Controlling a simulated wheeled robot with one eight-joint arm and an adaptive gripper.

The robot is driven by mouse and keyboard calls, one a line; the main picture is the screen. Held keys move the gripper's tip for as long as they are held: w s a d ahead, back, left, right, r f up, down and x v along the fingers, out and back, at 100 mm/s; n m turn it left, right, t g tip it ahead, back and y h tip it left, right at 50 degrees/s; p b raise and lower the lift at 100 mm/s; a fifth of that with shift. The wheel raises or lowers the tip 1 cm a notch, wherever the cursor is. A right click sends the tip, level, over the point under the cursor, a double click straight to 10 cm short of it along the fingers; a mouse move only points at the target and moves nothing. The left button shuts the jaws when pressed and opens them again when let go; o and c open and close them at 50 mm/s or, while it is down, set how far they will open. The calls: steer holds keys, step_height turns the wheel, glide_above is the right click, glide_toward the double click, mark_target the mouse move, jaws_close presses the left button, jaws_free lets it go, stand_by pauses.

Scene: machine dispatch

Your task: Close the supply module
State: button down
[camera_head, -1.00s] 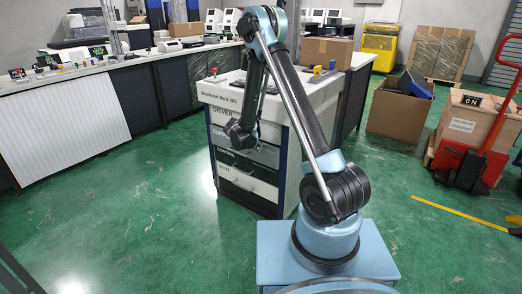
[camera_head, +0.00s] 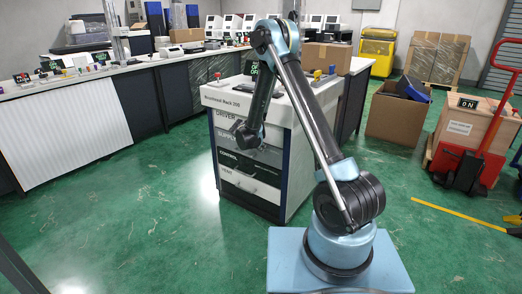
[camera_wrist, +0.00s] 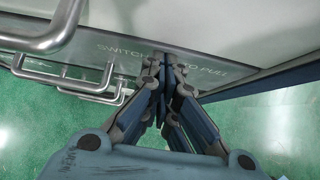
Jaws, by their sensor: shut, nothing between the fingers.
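The supply module (camera_head: 222,136) is a grey drawer front in the white rack (camera_head: 225,97), below the driver module and above the dark control module. My arm partly covers it, and how far it stands out is unclear. My gripper (camera_head: 243,135) is in front of this level of the rack. In the wrist view my gripper (camera_wrist: 163,62) is shut and empty, its fingertips at a grey panel lettered "SWITCH … TO PULL" (camera_wrist: 125,47). Whether they touch it is not clear.
In the wrist view metal bar handles (camera_wrist: 85,82) stand out at the left, close to the fingers. Green floor is open left of the rack. A cardboard box (camera_head: 397,115) and a red pallet jack (camera_head: 468,165) stand to the right.

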steer(key=s+a+f+v, duration=0.1)
steer(key=f+v, duration=0.1)
steer(key=v, duration=1)
steer(key=s+d+r+m+g+y, duration=0.1)
steer(key=s+d+r+m+g, duration=0.1)
steer(key=s+d+r+m, duration=0.75)
steer(key=s+d+r+m+g, duration=0.2)
steer(key=s+d+r+m, duration=0.35)
steer(key=d, duration=0.75)
steer(key=s+d+r+m+y, duration=0.2)
steer(key=s+d+m, duration=0.35)
steer(key=s, duration=0.85)
steer(key=s+d+f+m+y, duration=0.1)
steer(key=s+f+m, duration=0.1)
steer(key=s+m, duration=0.2)
steer(key=s+d+f+m+g, duration=0.1)
steer(key=s+f+m, duration=0.2)
steer(key=s, duration=0.7)
steer(key=shift+s+d+f+m+y, duration=0.2)
steer(key=shift+d+m+y, duration=0.15)
steer(key=shift+m, duration=0.6)
steer(key=shift+w, duration=0.1)
